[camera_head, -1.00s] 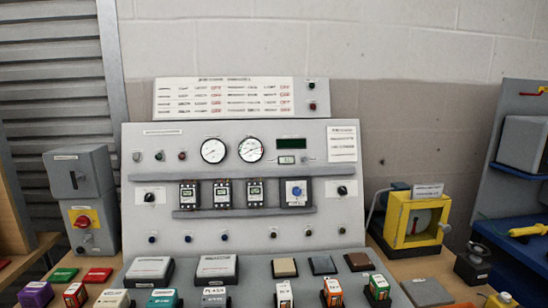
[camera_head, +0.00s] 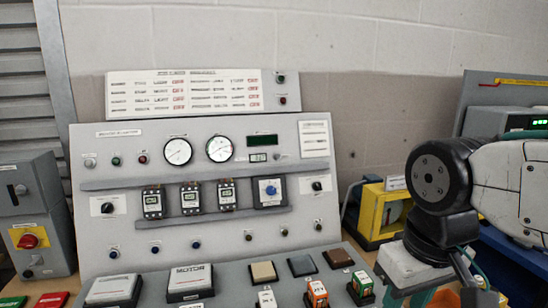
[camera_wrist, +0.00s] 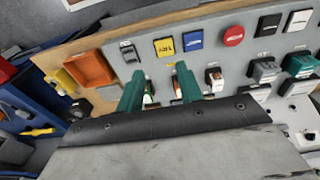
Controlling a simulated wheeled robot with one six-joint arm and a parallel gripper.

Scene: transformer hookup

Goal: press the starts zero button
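The grey control panel (camera_head: 240,160) stands upright at the back with gauges, meters and several small round buttons. Its top sign board (camera_head: 190,92) carries a green button (camera_head: 281,79) above a red button (camera_head: 283,100) at the right edge. Green (camera_head: 116,161) and red (camera_head: 142,159) round buttons also sit at the panel's upper left. The labels are too small to read, so I cannot tell which is the starts zero button. My gripper (camera_wrist: 160,82) is open and empty, its two green fingers apart above the bench parts in the wrist view. It touches no button that I can see.
Several coloured blocks and relays (camera_head: 317,294) line the bench front. A yellow box (camera_head: 377,212) stands right of the panel, partly behind my arm. A grey box with a red switch (camera_head: 28,241) is at left. An orange tray (camera_wrist: 88,69) shows in the wrist view.

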